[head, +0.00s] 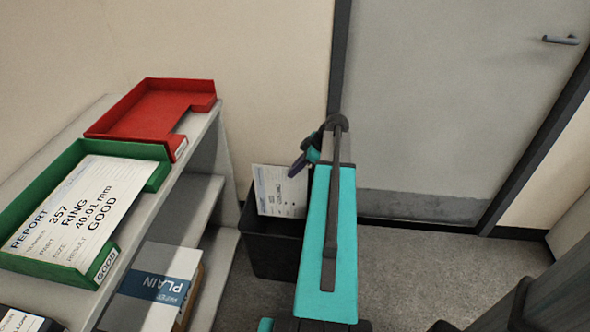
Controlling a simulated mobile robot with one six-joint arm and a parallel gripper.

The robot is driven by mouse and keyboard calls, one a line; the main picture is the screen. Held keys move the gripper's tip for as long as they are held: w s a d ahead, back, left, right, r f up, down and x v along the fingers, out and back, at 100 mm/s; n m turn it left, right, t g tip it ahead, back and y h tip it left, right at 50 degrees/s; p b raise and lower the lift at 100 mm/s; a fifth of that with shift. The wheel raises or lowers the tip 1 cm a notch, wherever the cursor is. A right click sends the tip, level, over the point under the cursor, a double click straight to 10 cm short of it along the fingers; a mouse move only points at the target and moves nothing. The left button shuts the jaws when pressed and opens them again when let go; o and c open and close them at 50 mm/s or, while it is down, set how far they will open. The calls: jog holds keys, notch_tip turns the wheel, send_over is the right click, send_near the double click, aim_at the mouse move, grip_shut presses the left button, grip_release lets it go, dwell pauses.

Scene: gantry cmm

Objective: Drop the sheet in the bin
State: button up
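A white printed sheet (279,190) shows upright at the mouth of the black bin (272,252), which stands on the floor by the wall. The sheet's lower part overlaps the dark bin opening; I cannot tell how far inside it is. My gripper (299,165) is over the bin, pointing down at the sheet's upper right. My own arm hides much of it and the bin's right side. I cannot tell whether the fingers grip the sheet or are apart from it.
A grey shelf unit (185,205) stands at left. On it are a red tray (150,112), empty, and a green tray (45,185) with a report sheet (85,205) reading GOOD.

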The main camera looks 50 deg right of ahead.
jog(key=shift+o, duration=1.2)
jog(key=p+v, duration=0.1)
jog(key=v, duration=1.2)
jog(key=shift+d+r+p, duration=0.15)
jog(key=shift+r+p, duration=0.15)
jog(key=shift+p, duration=0.05)
jog(key=shift+s, duration=0.15)
